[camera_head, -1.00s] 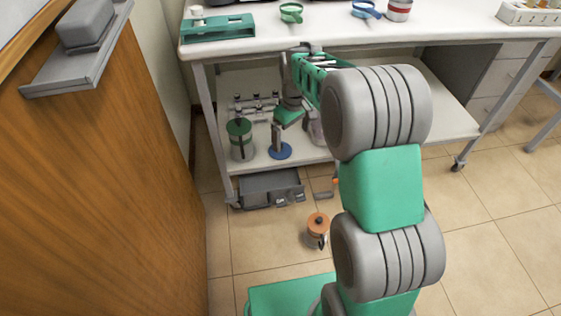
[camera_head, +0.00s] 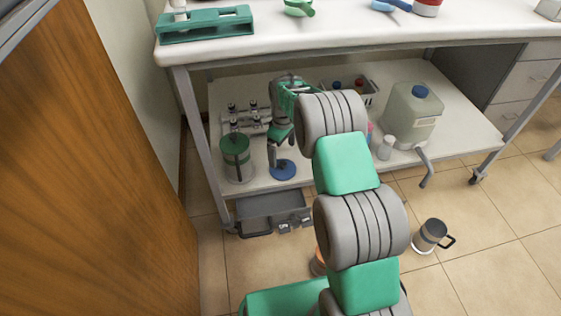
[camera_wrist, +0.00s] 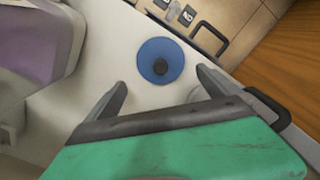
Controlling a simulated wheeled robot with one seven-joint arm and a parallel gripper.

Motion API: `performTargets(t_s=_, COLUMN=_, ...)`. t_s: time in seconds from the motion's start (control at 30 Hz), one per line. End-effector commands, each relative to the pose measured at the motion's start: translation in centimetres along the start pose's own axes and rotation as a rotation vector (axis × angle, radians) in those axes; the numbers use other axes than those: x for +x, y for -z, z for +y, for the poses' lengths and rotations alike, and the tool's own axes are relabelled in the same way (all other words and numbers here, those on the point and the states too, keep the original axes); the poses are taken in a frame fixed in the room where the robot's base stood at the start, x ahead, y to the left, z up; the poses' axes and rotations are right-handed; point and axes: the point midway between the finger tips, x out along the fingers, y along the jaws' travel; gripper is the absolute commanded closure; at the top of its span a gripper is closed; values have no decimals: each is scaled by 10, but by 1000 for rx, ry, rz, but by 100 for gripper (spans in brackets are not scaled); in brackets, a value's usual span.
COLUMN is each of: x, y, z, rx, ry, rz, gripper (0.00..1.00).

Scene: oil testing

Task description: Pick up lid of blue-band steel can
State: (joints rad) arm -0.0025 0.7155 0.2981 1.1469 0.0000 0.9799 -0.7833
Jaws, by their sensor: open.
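A round blue lid (camera_head: 284,171) lies on the lower shelf of the bench. In the wrist view the blue lid (camera_wrist: 147,55) is a flat disc with a dark knob at its middle, lying on the white shelf surface. My gripper (camera_wrist: 161,77) is open, its two fingers apart on either side of the lid's near edge, with nothing between them. In the head view my gripper (camera_head: 274,156) is just above the lid's left side, partly hiding it. I cannot see a can under the lid.
A green-topped jar (camera_head: 236,157) stands left of the lid. A large jug (camera_head: 410,115) and a bottle (camera_head: 386,148) stand to the right. A grey drawer-like tray (camera_head: 272,209) is below the shelf's front edge. A handled steel can (camera_head: 429,236) stands on the floor.

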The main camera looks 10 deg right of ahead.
Motion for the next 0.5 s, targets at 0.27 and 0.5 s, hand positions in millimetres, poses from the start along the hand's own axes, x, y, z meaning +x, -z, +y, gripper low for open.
performTargets(t_s=0.27, x=39, y=-2, z=-1, rx=0, ry=2, rz=-2, gripper=0)
performTargets(t_s=0.5, x=77, y=-3, z=-1, rx=0, ry=1, rz=-1, gripper=0)
